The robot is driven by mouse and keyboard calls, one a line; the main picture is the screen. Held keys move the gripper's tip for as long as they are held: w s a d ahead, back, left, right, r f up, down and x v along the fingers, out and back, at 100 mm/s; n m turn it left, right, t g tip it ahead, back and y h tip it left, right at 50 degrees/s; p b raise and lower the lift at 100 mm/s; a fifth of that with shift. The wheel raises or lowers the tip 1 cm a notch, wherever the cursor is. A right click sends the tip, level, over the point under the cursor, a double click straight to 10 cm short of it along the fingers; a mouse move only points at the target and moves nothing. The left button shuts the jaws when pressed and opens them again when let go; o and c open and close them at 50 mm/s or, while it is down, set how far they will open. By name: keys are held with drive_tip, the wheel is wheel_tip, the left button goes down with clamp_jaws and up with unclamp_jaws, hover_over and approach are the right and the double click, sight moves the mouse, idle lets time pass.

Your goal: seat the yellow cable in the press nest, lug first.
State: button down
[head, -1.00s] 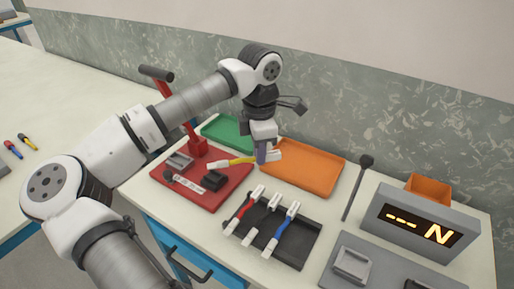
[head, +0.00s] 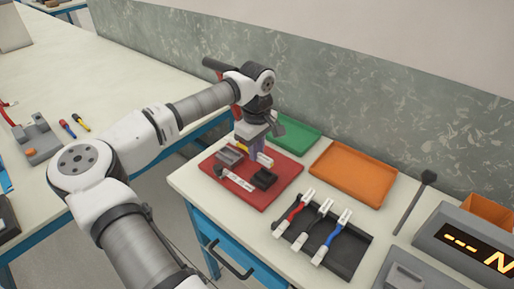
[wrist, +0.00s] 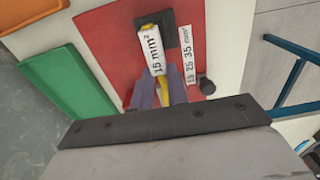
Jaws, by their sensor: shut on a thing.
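My gripper (head: 258,152) is shut on the yellow cable (wrist: 163,92) above the red press base (head: 262,203). In the wrist view the fingers (wrist: 160,92) pinch the cable. A white sleeve marked 15 mm² (wrist: 150,55) lies on it beyond the fingers, with a bit of yellow past the sleeve. In the head view the arm and gripper hide most of the cable. I cannot tell whether the lug touches the nest.
A green tray (head: 297,139) and an orange tray (head: 353,172) stand behind and to the right. A black tray (head: 347,257) holds red, black and blue cables. A black lever handle (head: 214,64) rises behind my arm. A display box (head: 470,240) is at right.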

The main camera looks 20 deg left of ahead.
drive_tip(key=shift+s+a+f, duration=0.15)
drive_tip(key=shift+a+f, duration=0.15)
drive_tip(key=shift+a, duration=0.2)
drive_tip(key=shift+f+b, duration=0.45)
drive_tip(key=shift+f, duration=0.1)
drive_tip(key=shift+a+f+b, duration=0.2)
drive_tip(key=shift+f, duration=0.3)
drive_tip(key=shift+a+f+b, duration=0.15)
drive_tip(key=shift+f+b, duration=0.05)
drive_tip(key=shift+f, duration=0.25)
drive_tip(key=shift+d+f+b, duration=0.35)
drive_tip(key=shift+f+b, duration=0.05)
drive_tip(key=shift+f, duration=0.4)
drive_tip(key=shift+d, duration=0.1)
drive_tip(key=c, duration=1.3)
unclamp_jaws()
drive_tip(key=shift+w+d, duration=0.1)
drive_tip(key=shift+w, duration=0.1)
drive_tip(key=shift+r, duration=0.15)
